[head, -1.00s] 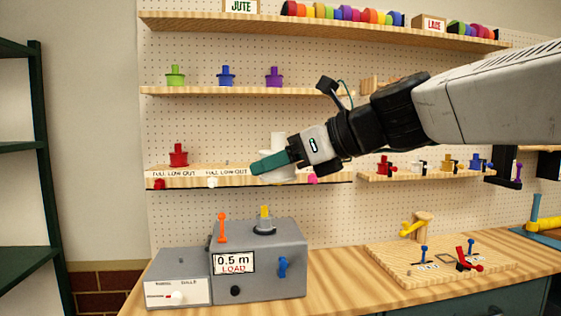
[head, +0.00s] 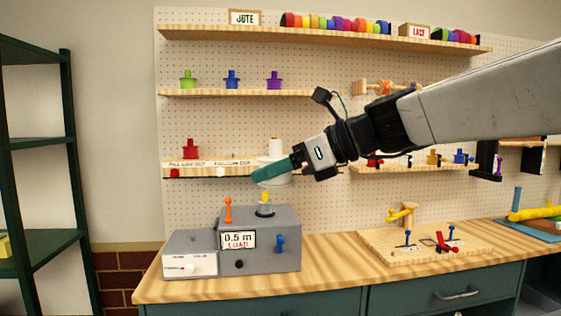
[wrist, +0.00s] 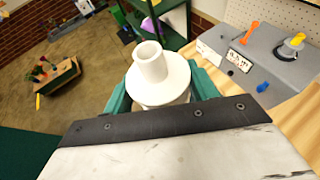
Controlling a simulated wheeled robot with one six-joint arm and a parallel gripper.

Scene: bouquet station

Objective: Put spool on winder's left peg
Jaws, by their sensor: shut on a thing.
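My gripper (head: 272,171) is shut on a white spool (head: 276,148) with a wide flange and a narrow upright neck. In the wrist view the spool (wrist: 160,75) sits between the two green fingers, its hollow neck open at the top. The grey winder (head: 275,257) stands on the bench, with a display reading 0.5 m LOAD. A yellow-tipped peg (head: 265,197) stands on its top, below the held spool and apart from it in the head view. An orange lever (head: 228,209) stands to that peg's left. The winder (wrist: 275,50) also shows at the upper right of the wrist view.
A wooden board (head: 385,252) with blue pegs and a red lever lies right of the winder. Shelves with coloured spools, such as the red one (head: 190,149), hang behind. A dark green rack (head: 40,150) stands at left. The bench front (head: 330,280) is clear.

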